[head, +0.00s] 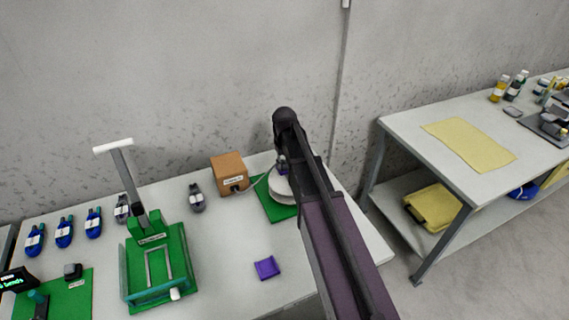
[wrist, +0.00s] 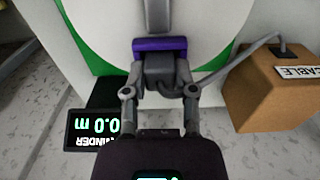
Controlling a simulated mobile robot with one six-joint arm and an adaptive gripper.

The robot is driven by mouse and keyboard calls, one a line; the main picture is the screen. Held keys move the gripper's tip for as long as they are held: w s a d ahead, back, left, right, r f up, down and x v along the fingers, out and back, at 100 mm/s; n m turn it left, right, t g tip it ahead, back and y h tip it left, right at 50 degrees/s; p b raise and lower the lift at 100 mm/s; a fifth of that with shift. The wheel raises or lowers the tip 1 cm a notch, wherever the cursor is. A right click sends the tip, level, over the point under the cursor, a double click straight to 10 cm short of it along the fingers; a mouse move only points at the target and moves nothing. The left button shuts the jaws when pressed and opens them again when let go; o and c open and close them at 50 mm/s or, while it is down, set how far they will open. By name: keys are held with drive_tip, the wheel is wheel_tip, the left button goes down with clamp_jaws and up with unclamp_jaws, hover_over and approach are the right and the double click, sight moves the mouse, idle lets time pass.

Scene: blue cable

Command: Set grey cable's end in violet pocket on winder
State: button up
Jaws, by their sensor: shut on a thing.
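My gripper (wrist: 158,88) is shut on the grey cable's end (wrist: 160,70), a dark grey block between its fingers in the wrist view. The block meets the violet pocket (wrist: 160,46) on the winder's white disc (wrist: 95,30). I cannot tell how far it sits inside. The grey cable (wrist: 232,57) runs from the right finger to the brown cable box (wrist: 265,100). In the head view my arm hides most of the gripper and part of the winder (head: 281,188); the cable (head: 258,182) reaches it from the box (head: 229,167).
A winder display (wrist: 92,130) reads 0.0 m beside the gripper. A loose violet piece (head: 267,268) lies at the table's front. A green stand (head: 158,265) and several blue and grey cable bundles (head: 64,232) fill the left. Another table (head: 400,123) stands right.

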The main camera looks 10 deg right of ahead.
drive_tip(key=o, duration=1)
drive_tip(key=shift+c, duration=0.2)
drive_tip(key=shift+r+p, duration=4)
drive_tip(key=s+m, duration=0.2)
drive_tip(key=s, duration=1.8)
